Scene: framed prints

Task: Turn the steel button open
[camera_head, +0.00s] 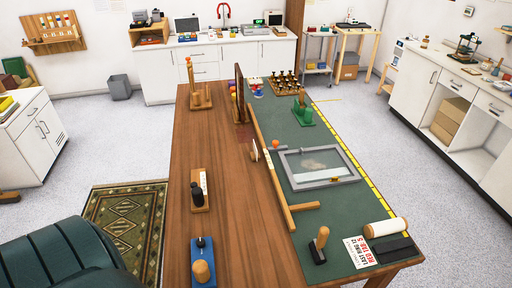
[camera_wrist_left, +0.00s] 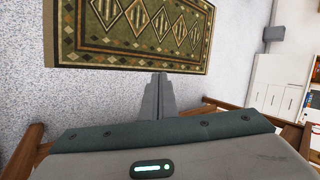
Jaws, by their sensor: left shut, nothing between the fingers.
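A grey frame (camera_head: 317,184) lies on the green mat (camera_head: 283,115) on the wooden table, with a clear pane and a pale patch inside it. A small tan piece (camera_head: 334,180) sits at its near edge. I cannot pick out a steel button for certain at this size. My left gripper (camera_wrist_left: 159,92) shows only in the left wrist view. Its fingers are together and empty, with the patterned rug (camera_wrist_left: 135,30) and the floor beyond them. It is away from the frame. My right gripper is in neither view.
A wooden bar (camera_head: 272,180) runs along the frame's left side. Small wooden stands line the table's left part. A dark green armchair (camera_head: 60,258) is at lower left.

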